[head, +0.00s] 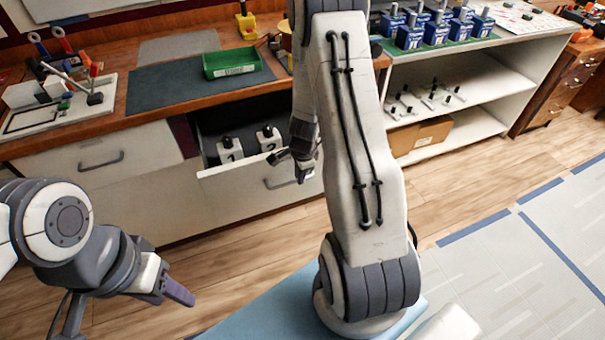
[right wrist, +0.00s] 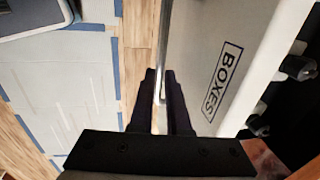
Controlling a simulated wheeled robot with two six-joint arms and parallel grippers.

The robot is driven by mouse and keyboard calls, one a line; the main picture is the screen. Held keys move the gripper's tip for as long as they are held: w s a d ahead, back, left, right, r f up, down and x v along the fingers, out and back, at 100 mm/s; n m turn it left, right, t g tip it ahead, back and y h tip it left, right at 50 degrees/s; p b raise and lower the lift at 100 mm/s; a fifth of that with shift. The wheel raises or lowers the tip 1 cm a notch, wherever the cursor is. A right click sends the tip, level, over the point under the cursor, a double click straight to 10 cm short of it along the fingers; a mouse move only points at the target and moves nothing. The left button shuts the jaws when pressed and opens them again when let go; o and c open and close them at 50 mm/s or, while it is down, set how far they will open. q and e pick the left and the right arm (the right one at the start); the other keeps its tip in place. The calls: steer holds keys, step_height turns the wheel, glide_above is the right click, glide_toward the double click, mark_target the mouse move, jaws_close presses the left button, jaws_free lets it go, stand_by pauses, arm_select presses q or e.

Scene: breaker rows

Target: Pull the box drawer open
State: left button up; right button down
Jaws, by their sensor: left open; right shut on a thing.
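The box drawer (head: 235,192) stands pulled out of the workbench in the head view, with its dark inside showing. Two white blocks with black knobs, marked 1 (head: 230,150) and 2 (head: 268,139), stand in it. In the right wrist view its pale front carries the label BOXES (right wrist: 222,82). My right gripper (head: 301,168) is at the drawer front, partly hidden by my arm. In the right wrist view its dark fingers (right wrist: 165,75) are shut on the metal drawer handle (right wrist: 163,45). My left gripper (head: 176,291) is open and empty, low at the left, away from the drawer.
A closed drawer with a handle (head: 101,161) is left of the open one. A green tray (head: 231,63) lies on the benchtop. White shelves (head: 480,75) with blue breakers above stand right. Wooden floor (head: 440,175) in front of the bench is clear.

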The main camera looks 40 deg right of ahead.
arm_select(q)
steer(key=shift+s, duration=0.3)
arm_select(e)
steer(key=shift+s, duration=0.25)
steer(key=c, duration=0.9)
jaws_free()
arm_select(q)
step_height(320, 180, up, 7)
steer(key=p, duration=0.7)
arm_select(e)
steer(key=r, duration=0.3)
steer(key=s+r, duration=0.1)
steer(key=r, duration=0.3)
steer(key=s+r, duration=0.1)
steer(key=r, duration=0.2)
steer(key=shift+a+r, duration=0.2)
arm_select(q)
steer(key=shift+r, duration=0.1)
